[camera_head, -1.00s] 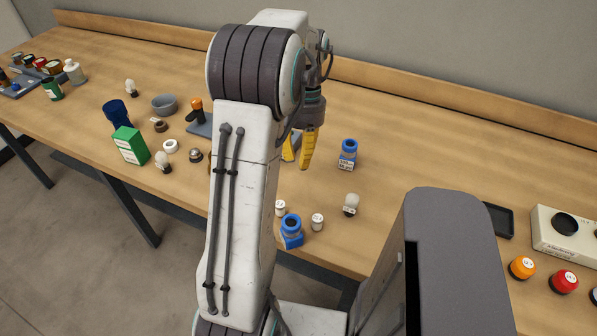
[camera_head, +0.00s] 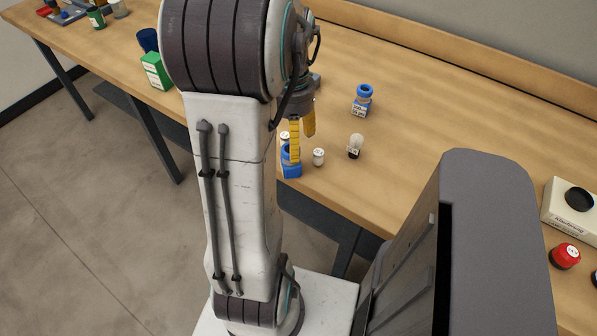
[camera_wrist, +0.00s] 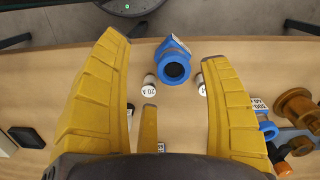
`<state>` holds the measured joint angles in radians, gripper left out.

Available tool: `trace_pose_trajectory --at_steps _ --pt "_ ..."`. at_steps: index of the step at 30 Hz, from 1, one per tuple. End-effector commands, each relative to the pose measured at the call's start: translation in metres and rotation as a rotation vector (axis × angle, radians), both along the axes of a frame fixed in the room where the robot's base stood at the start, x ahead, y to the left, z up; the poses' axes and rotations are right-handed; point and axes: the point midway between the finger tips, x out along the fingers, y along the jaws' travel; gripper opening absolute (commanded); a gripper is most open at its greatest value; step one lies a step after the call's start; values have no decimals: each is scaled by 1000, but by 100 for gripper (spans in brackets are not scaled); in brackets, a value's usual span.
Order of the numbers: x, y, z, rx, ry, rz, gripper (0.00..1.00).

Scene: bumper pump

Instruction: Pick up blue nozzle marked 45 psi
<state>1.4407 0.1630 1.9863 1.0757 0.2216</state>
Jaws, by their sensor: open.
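A blue nozzle (camera_head: 291,168) stands at the table's front edge, partly behind a yellow finger in the head view. In the wrist view this blue nozzle (camera_wrist: 173,66) shows its dark round opening beyond and between my fingers; I see no readable marking on it. My gripper (camera_head: 302,148) is open and empty above the table near it; its fingers also frame the wrist view (camera_wrist: 165,50). Another blue nozzle (camera_head: 362,101) with a white label stands farther back. A blue labelled piece (camera_wrist: 264,118) shows at the wrist view's right. I cannot read 45 psi on any label with certainty.
Small white-topped pieces (camera_head: 318,157) flank the front nozzle closely. A bulb (camera_head: 355,146) stands to its right. Brown fittings (camera_wrist: 295,105) crowd the wrist view's right. A green box (camera_head: 156,72) is at the left.

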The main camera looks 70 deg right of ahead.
Motion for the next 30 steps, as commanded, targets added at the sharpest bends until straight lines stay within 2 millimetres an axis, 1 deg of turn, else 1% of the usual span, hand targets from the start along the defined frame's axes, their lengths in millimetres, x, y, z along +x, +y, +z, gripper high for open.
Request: trace_pose_trajectory --at_steps 6,10,13,23,30 --pt "2 -14 -4 -64 -3 -111 72" --pt "2 -18 -5 -81 -4 -156 72" --pt "2 -19 -9 -83 -3 -176 72" --pt "5 -19 -35 -81 -3 -181 72" --pt "8 -20 -64 -81 -3 -182 72"
